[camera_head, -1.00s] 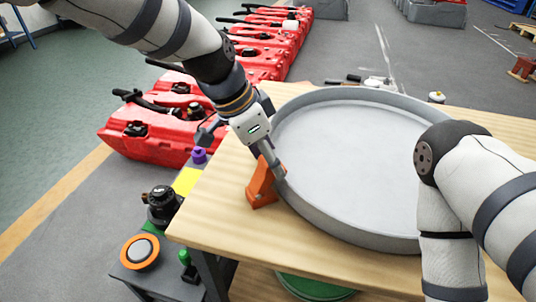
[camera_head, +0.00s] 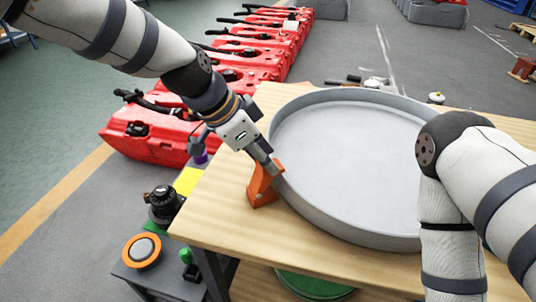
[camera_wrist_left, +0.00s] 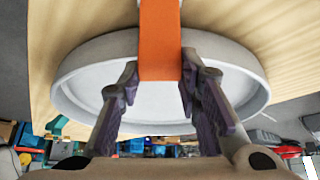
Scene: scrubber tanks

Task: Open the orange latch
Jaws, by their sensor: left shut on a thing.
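The orange latch (camera_head: 262,189) stands on the wooden table at the near left rim of the round grey tray (camera_head: 370,240). My left gripper (camera_head: 273,166) reaches down from the upper left to the latch's top. In the left wrist view the orange latch (camera_wrist_left: 160,45) lies between the two fingers of my left gripper (camera_wrist_left: 158,85), which is shut on it. The fingers hide part of the latch's upper end in the head view. My right arm is at the right, over the tray's right side; its gripper is out of frame.
The wooden table (camera_head: 225,215) has bare room in front of the latch. Red tanks (camera_head: 150,135) stand on the floor behind left. A low stand with an orange-ringed button (camera_head: 142,251) and a black knob (camera_head: 162,204) is beside the table's left edge.

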